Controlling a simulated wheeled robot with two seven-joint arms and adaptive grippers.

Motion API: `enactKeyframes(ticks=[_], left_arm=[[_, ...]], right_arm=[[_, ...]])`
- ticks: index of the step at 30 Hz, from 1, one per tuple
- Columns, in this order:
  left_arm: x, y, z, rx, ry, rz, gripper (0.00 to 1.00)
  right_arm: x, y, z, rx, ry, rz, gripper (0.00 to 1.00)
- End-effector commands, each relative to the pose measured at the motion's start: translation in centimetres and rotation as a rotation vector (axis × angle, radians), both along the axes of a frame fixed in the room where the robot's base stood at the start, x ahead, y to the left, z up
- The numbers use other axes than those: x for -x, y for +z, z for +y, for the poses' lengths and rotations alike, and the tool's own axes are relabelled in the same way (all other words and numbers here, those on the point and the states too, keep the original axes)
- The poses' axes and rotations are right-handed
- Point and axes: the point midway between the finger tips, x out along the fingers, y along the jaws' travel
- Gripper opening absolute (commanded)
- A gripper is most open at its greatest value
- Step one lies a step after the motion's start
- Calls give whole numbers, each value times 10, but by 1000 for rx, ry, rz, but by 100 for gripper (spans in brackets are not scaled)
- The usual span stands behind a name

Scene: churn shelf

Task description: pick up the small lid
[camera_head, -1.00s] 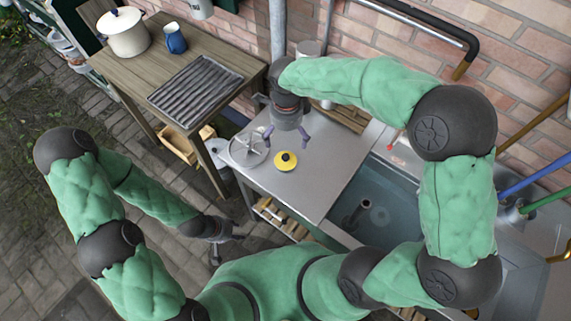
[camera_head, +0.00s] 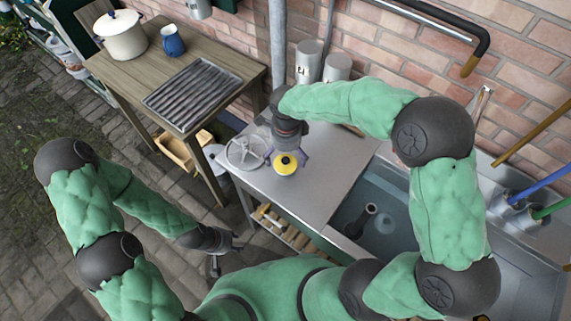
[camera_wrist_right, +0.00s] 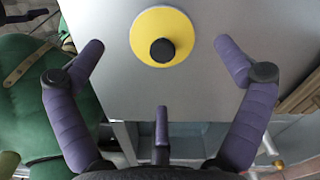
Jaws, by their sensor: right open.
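The small lid (camera_head: 285,164) is a yellow disc with a black knob, lying on the grey metal counter (camera_head: 310,185). In the right wrist view the lid (camera_wrist_right: 162,37) is just beyond the fingertips, near the top centre. My right gripper (camera_head: 287,155) is open and empty, its purple fingers spread on both sides of the lid, close to it. The same gripper fills the lower part of the right wrist view (camera_wrist_right: 155,65). My left gripper (camera_head: 220,258) hangs low at the left, away from the counter; its fingers are small in view.
A grey spoked disc (camera_head: 246,152) lies left of the lid. A sink (camera_head: 375,205) is sunk to the right. Metal canisters (camera_head: 308,62) stand by the wall. A wooden table (camera_head: 140,75) holds a white pot (camera_head: 121,36), a blue mug (camera_head: 173,41) and a ribbed tray (camera_head: 193,93).

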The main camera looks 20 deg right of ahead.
Motion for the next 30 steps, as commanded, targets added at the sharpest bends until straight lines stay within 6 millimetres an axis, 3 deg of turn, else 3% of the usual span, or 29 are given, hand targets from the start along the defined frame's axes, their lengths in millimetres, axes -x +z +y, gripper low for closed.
enactKeyframes(ticks=[9, 16, 17, 23, 30], left_arm=[[0, -15, 0, 0, 0, 0, 40], [0, -14, 0, 0, 0, 0, 40], [0, -14, 0, 0, 0, 0, 40], [0, -14, 0, 0, 0, 0, 40], [0, -14, 0, 0, 0, 0, 40]], right_arm=[[-5, -43, 0, 0, 0, 2, 100], [-5, -45, 0, 0, 1, 0, 100], [-5, -44, 0, 0, 1, 1, 97], [-5, -45, 0, 0, 1, 1, 41], [-4, -45, 0, -1, 1, 2, 40]])
